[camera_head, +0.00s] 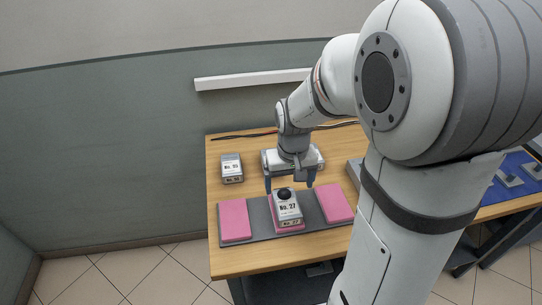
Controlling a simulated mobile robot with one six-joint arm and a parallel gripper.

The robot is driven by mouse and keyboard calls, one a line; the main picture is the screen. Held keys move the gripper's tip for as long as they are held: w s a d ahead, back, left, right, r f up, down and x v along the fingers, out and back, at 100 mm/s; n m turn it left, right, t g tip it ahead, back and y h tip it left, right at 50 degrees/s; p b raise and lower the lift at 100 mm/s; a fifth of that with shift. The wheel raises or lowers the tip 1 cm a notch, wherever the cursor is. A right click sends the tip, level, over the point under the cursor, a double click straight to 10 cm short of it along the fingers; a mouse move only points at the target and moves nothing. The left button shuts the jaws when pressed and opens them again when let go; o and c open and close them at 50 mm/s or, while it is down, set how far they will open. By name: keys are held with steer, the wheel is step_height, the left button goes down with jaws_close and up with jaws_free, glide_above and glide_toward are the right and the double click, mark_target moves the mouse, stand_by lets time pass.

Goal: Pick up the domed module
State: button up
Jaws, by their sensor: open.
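The domed module (288,211) is a light grey block with a black dome on top and a "No. 27" label. It rests on the middle pink pad of a dark grey mat (257,225) on the wooden table. My gripper (290,184) is open and points down.
A second labelled grey block (231,168) stands on the table (240,259) at the back left. Bare pink pads lie to the left (235,219) and right (334,204) of the module. Dark cables run along the back. A blue surface (502,188) with grey parts is at the right.

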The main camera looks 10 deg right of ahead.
mark_target(286, 201)
steer(key=w+f, duration=0.2)
steer(key=f, duration=0.1)
steer(key=shift+w+f, duration=0.1)
steer(key=shift+f, duration=0.1)
steer(key=f, duration=0.7)
steer(key=shift+s+f+p, duration=0.25)
steer(key=shift+f+p, duration=0.05)
steer(key=shift+c, duration=0.2)
steer(key=c, duration=1.4)
